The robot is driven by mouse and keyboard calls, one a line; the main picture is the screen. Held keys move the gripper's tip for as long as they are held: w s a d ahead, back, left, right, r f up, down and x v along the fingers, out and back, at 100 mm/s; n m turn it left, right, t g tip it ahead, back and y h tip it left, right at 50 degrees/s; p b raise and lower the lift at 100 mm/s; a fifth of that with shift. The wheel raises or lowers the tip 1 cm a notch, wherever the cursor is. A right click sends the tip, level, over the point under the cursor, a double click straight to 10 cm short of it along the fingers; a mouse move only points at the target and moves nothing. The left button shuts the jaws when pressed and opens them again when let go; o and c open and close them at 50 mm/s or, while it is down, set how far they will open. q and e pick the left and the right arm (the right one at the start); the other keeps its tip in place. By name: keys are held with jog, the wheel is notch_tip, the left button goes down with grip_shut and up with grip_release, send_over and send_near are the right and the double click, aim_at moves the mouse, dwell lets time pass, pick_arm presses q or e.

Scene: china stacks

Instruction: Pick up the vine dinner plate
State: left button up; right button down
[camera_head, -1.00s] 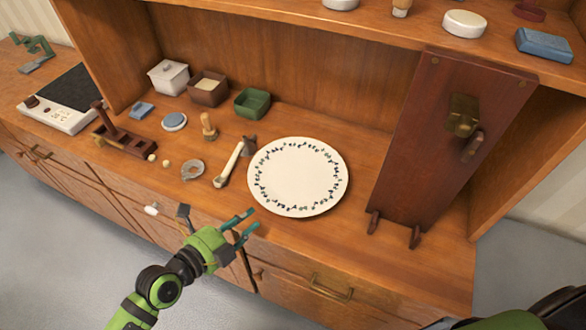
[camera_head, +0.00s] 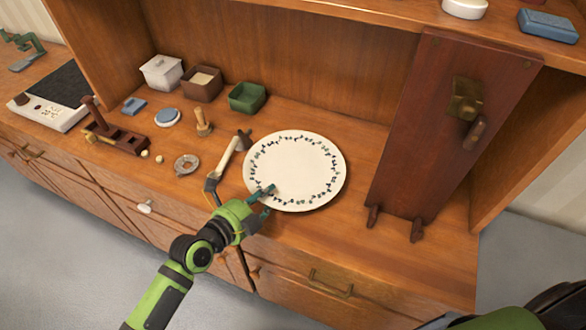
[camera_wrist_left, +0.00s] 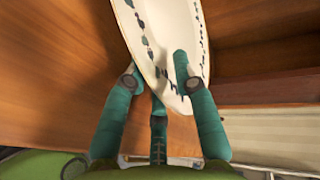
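The vine dinner plate (camera_head: 296,168) is white with a ring of dark vine marks and lies on the wooden counter. My left gripper (camera_head: 268,199) is at its front-left rim, with one finger over the rim and another near the edge. In the left wrist view the plate (camera_wrist_left: 160,22) reaches in among the spread fingers of the left gripper (camera_wrist_left: 157,78). One finger overlaps the plate's face and the others are by its edge. The gripper looks open; contact cannot be told. My right gripper is not in view.
A wooden tool with a long pale handle (camera_head: 227,160) lies just left of the plate. A grey ring (camera_head: 187,164) and a wooden pestle-like piece (camera_head: 203,124) are further left. A dark red board (camera_head: 433,130) stands to the right. The counter between plate and board is clear.

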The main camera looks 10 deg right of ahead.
pick_arm(q)
grip_shut()
jog(key=shift+w+r, duration=0.1)
jog(key=shift+r, duration=0.15)
jog(key=shift+r+p, duration=2.45)
jog(key=shift+r, duration=0.5)
